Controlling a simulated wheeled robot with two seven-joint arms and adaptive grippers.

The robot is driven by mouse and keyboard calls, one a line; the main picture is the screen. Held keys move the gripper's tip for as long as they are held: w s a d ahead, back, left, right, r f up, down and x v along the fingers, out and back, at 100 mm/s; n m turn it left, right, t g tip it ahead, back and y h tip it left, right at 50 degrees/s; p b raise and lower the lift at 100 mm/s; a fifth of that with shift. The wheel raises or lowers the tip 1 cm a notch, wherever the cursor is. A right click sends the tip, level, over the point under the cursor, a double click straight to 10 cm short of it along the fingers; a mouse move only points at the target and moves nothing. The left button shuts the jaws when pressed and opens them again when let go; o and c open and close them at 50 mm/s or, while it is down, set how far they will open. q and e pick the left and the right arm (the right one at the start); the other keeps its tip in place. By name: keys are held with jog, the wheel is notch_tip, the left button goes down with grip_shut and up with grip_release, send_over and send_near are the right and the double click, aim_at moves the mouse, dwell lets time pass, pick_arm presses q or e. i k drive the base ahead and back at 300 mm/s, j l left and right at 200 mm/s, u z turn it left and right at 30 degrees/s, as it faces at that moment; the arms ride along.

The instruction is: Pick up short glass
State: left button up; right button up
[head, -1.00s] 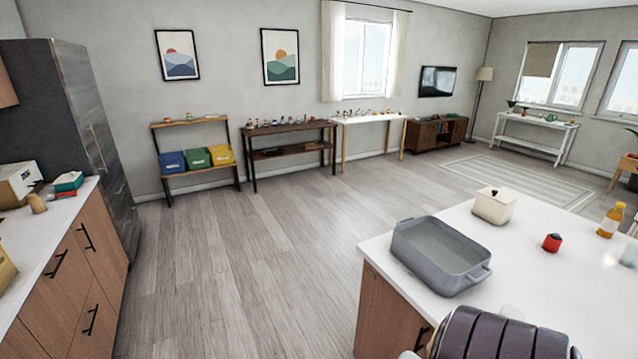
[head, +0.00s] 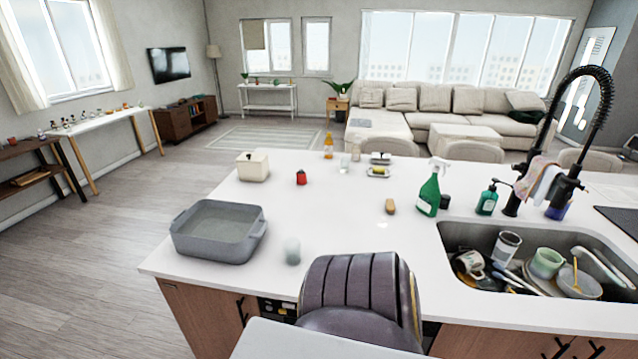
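A short, pale translucent glass (head: 292,251) stands upright on the white island countertop (head: 345,215), just right of the grey baking dish. A second small clear glass (head: 345,163) is farther back on the counter, near an orange bottle. It is small, and its shape is hard to make out. Neither of my grippers is in the head view. Nothing is seen touching either glass.
A grey dish (head: 219,232) is left of the near glass. A dark ribbed chair back (head: 360,290) rises at the counter's front edge. A red item (head: 301,177), green spray bottle (head: 430,190) and full sink (head: 530,265) are around. The counter's middle is mostly clear.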

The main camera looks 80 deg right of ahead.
aim_at(292, 246)
jog(key=z, duration=2.25)
